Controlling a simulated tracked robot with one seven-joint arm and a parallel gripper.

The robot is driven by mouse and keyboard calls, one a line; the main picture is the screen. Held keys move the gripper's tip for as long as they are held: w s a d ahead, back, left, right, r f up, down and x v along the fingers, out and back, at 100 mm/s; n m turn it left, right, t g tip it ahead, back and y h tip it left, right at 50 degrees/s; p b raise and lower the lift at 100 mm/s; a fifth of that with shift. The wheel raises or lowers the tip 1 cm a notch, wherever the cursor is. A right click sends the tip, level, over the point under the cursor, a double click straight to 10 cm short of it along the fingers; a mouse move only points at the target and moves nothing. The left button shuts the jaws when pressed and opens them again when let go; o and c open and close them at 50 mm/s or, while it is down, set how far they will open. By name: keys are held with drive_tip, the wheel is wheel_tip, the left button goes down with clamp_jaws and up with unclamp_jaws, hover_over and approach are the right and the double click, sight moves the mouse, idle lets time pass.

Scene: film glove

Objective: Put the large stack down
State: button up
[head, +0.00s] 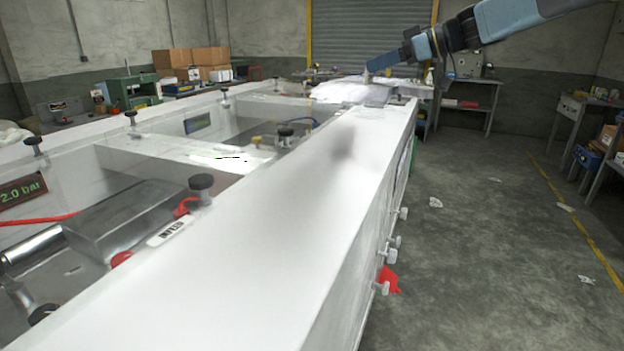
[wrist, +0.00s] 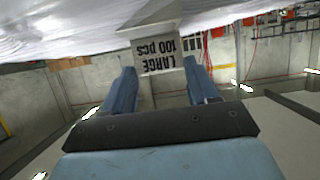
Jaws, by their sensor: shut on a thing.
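My gripper (head: 368,76) is at the far end of the long white machine, reaching in from the upper right. In the wrist view my gripper (wrist: 160,72) has its two blue fingers on either side of a pale tab printed "LARGE 100 pcs" (wrist: 160,50). The tab joins the large stack (wrist: 60,35), a whitish sheet of film across the top of that view. In the head view pale film (head: 342,91) lies over the machine's far end, below my gripper. I cannot tell whether the held stack touches the surface there.
The white machine top (head: 250,200) is bare along its near length. Black knobs (head: 201,184) and open bays line its left side. Red and pale fittings (head: 388,280) stick out on its right side. A side table (head: 466,103) stands behind; the floor at right has scraps.

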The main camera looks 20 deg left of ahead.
sight(346, 90)
drive_tip(key=s+f, duration=0.1)
drive_tip(key=s, duration=0.2)
drive_tip(key=s+a+f, duration=0.1)
drive_tip(key=s, duration=0.1)
drive_tip(key=s+a+f, duration=0.1)
drive_tip(key=s, duration=0.2)
drive_tip(key=shift+s+a+f, duration=0.25)
drive_tip(key=shift+s+f, duration=0.05)
drive_tip(key=shift+f, duration=0.1)
drive_tip(key=s+f, duration=0.1)
drive_tip(key=f, duration=0.1)
drive_tip(key=s+a+f, duration=0.1)
drive_tip(key=s+f, duration=0.2)
drive_tip(key=f, duration=0.1)
drive_tip(key=shift+s+a, duration=0.25)
drive_tip(key=shift+s, duration=0.15)
drive_tip(key=shift+f, duration=1.55)
drive_tip(key=o, duration=1.4)
drive_tip(key=shift+f, duration=0.1)
